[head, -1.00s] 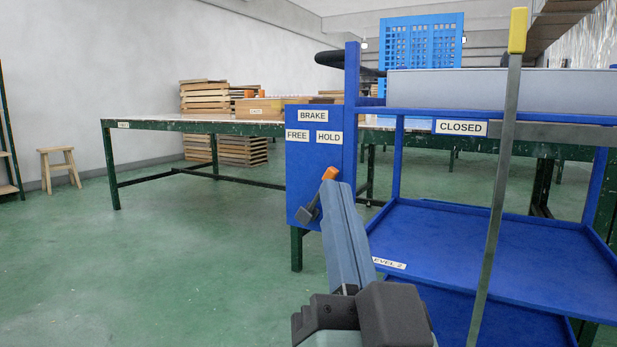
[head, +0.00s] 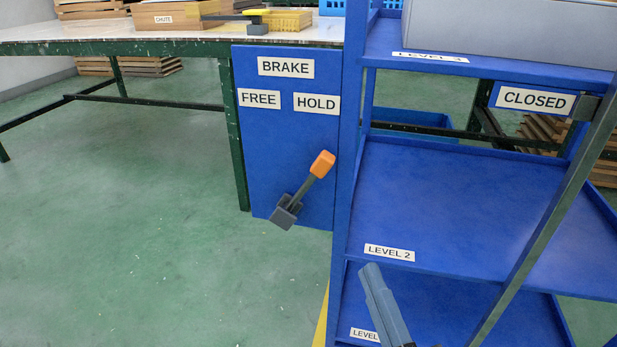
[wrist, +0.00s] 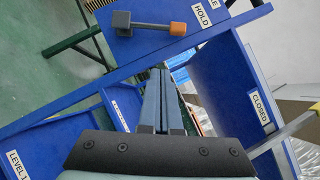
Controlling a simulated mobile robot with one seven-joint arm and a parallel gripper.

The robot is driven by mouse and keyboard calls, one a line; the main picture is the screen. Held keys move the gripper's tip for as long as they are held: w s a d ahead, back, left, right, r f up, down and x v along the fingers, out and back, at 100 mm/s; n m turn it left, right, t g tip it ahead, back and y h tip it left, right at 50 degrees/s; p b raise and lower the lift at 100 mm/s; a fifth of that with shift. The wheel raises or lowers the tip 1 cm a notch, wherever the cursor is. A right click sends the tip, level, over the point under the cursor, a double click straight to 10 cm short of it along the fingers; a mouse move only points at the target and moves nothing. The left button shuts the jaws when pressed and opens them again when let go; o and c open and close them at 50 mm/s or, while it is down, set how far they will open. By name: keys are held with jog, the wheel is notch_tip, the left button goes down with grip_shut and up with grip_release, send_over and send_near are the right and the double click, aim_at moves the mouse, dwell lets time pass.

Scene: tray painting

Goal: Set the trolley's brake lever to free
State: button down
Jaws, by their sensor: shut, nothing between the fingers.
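The brake lever (head: 307,184) has an orange knob and a dark grey pivot block. It is on the blue brake panel (head: 260,150) at the trolley's left end. It leans up and to the right, toward the HOLD label (head: 317,103) and away from the FREE label (head: 259,99). In the wrist view the lever (wrist: 150,25) shows whole, beyond my fingertips. My gripper (head: 371,268) is shut and empty, below and right of the lever, in front of the trolley's shelves and apart from the lever. Its closed fingers (wrist: 161,73) also show in the wrist view.
The blue trolley's LEVEL 2 shelf (head: 450,200) is bare. A long grey bar (head: 545,215) slants across the trolley's right side by the CLOSED label (head: 536,98). A green-legged table (head: 180,48) stands behind left. Floor left of the panel is clear.

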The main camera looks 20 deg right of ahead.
jog(key=shift+s, duration=0.1)
send_near(307, 186)
jog(key=w+d, duration=0.3)
jog(key=d, duration=0.2)
jog(key=shift+w+a+r, duration=0.5)
jog(key=shift+w+a, duration=0.2)
jog(key=shift+w, duration=0.1)
jog(key=shift+w+a+r, duration=0.5)
jog(key=shift+w+a, duration=0.25)
jog(key=shift+w, duration=0.1)
jog(key=shift+r, duration=0.1)
jog(key=shift+a+r+n+p, duration=0.1)
jog(key=shift+r+n+p, duration=0.1)
jog(key=shift+n+p, duration=0.5)
